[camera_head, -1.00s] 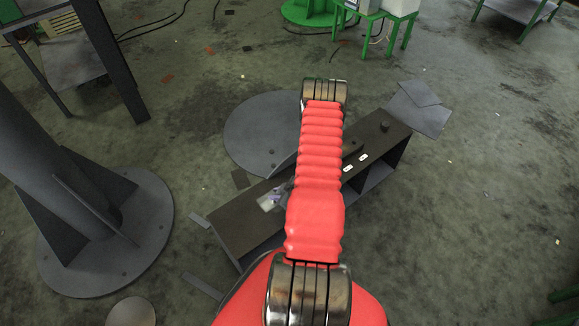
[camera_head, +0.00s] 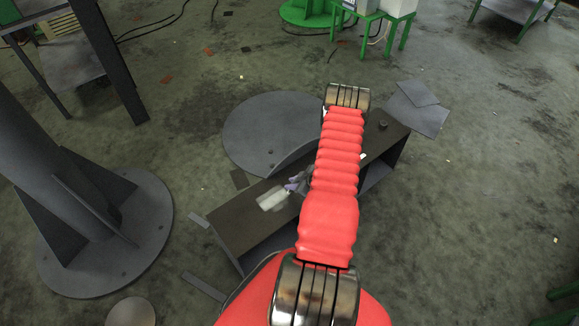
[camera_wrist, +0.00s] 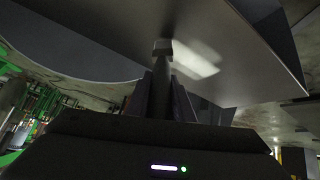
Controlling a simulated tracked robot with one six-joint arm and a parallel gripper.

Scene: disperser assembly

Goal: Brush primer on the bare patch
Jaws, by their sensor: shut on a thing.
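The bare patch (camera_head: 272,199) is a pale, bright area on the top of a dark steel beam (camera_head: 240,217), left of my arm in the head view. In the wrist view the patch (camera_wrist: 196,60) shows as a light streak. My gripper (camera_wrist: 160,92) is shut on a thin tool, seemingly the brush (camera_wrist: 163,48). The brush's small blocky tip is at the patch's left end in the wrist view; I cannot tell whether it touches. In the head view my gripper (camera_head: 298,184) is just right of the patch, partly hidden by my arm.
A round grey plate (camera_head: 262,125) lies behind the beam. Flat sheets (camera_head: 418,108) lie beyond its right end. A column with a wide round foot (camera_head: 130,250) stands at the left. The floor at the right is mostly clear.

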